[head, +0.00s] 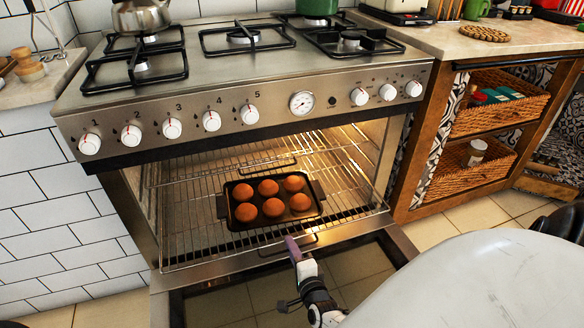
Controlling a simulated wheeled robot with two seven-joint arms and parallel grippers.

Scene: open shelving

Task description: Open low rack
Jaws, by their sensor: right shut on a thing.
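The oven (135,205) stands open, its door (180,310) folded down in front. Inside are wire racks; the low rack (195,255) shows its front bar near the oven mouth. A dark muffin tin (236,222) with several brown muffins (268,188) sits over the wires, though which rack bears it is hard to tell. My right gripper (293,248) comes up from below, shut at the middle of the low rack's front, at its handle loop (308,239). Its fingertips partly hide the loop. My left gripper is out of view.
Above the oven are a row of white knobs (172,128) and a hob with a kettle (141,15) and a green pot (316,6). A wooden shelf unit with wicker baskets (484,122) stands to the right. White tiled wall (60,190) is at the left.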

